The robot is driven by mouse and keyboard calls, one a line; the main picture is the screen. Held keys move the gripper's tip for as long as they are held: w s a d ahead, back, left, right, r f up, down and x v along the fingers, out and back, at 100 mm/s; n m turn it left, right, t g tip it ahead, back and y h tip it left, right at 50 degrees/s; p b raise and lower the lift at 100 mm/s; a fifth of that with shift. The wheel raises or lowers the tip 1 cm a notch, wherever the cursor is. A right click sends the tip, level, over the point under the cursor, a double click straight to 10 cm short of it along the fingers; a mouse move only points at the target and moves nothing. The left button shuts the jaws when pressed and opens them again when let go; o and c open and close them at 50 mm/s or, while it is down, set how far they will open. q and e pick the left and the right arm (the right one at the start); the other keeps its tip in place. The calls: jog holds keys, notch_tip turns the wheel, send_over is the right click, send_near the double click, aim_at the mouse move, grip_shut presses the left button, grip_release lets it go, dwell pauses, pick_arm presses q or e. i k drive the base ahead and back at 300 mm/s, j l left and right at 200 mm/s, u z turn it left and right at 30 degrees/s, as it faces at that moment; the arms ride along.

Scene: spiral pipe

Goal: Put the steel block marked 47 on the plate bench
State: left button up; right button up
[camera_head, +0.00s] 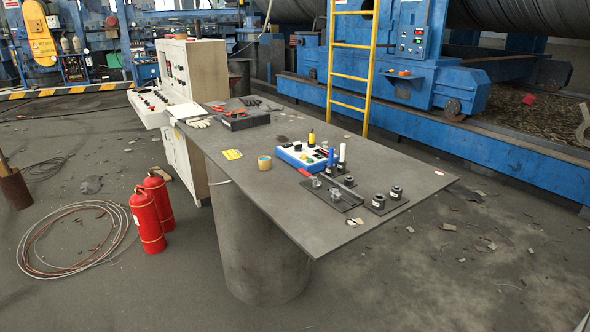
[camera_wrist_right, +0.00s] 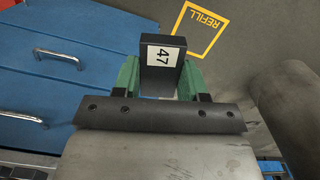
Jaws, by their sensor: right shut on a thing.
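The dark steel block (camera_wrist_right: 162,44) has a white label reading 47 on the face turned to the camera. My right gripper (camera_wrist_right: 160,78) is shut on it, with a green jaw on each side. In the right wrist view the block is above the grey floor, beside a yellow floor marking. The plate bench (camera_head: 290,215) stands in the middle of the head view, a flat grey plate resting partly on a thick round pipe. Neither gripper nor the block shows in the head view. My left gripper is in no view.
The bench holds a blue-and-white box (camera_head: 301,157), dark fixtures (camera_head: 332,193), a tape roll (camera_head: 264,162) and a black tray (camera_head: 243,119). Its near middle is bare. Red extinguishers (camera_head: 150,220) stand left. The right wrist view shows a blue cabinet (camera_wrist_right: 50,60) and yellow REFILL marking (camera_wrist_right: 204,31).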

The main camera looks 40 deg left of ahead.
aim_at(280, 178)
jog(key=j+u, duration=0.1)
jog(key=j, duration=0.3)
jog(key=i+j+u, duration=0.1)
jog(key=j, duration=0.25)
jog(key=i+j+u, duration=0.15)
jog(key=j, duration=0.25)
jog(key=i+j+u, duration=0.1)
jog(key=j, duration=0.25)
jog(key=i+j+u, duration=0.1)
jog(key=j, duration=0.25)
jog(key=i+j+u, duration=0.1)
jog(key=j, duration=0.25)
jog(key=i, duration=0.1)
